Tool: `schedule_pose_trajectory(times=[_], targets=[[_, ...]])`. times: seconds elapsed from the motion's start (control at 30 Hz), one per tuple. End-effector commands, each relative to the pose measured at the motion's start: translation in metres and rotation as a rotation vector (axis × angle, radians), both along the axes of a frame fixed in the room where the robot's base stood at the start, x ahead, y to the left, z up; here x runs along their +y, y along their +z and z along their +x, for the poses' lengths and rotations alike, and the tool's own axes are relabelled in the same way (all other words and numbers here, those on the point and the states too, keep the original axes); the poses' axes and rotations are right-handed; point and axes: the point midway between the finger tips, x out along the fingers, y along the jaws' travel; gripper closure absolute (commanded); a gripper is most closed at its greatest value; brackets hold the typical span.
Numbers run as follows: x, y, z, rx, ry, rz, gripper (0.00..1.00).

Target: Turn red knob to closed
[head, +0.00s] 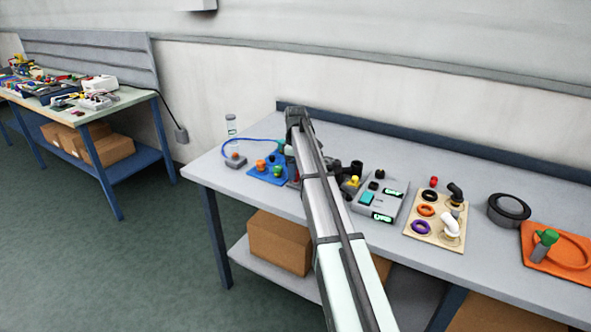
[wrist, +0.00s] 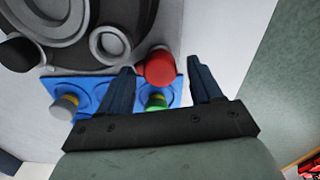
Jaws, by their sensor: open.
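The red knob (wrist: 160,68) shows as a round red cap in the wrist view, just beyond and between the fingertips. My gripper (wrist: 160,64) is open, with one dark finger on each side of the knob. Neither finger is clearly closed on it. I cannot tell whether the knob reaches in between the fingers or lies past their tips. Its base and any position marking are hidden. In the head view my arm covers most of the spot beside the blue board (head: 256,171), so the knob cannot be made out clearly there.
The blue plate (wrist: 88,84) carries a yellow-grey knob (wrist: 65,106) and a green knob (wrist: 156,101) close to my fingers. A dark fixture with round rings (wrist: 108,45) stands beside the knob. A grey display box (head: 382,200) and a beige board (head: 420,229) lie right of my arm.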

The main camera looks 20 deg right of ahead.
Motion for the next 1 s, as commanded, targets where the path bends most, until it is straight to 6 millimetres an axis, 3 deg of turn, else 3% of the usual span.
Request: schedule_pose_trajectory(times=[0.33, 0.9, 1.0], targets=[[0.0000, -0.0028, 0.0000, 0.000, 0.000, 0.000, 0.35], [0.0000, -0.0025, 0.0000, 0.000, 0.000, 0.000, 0.90], [0.0001, -0.0025, -0.0001, 0.000, -0.001, 0.000, 0.91]])
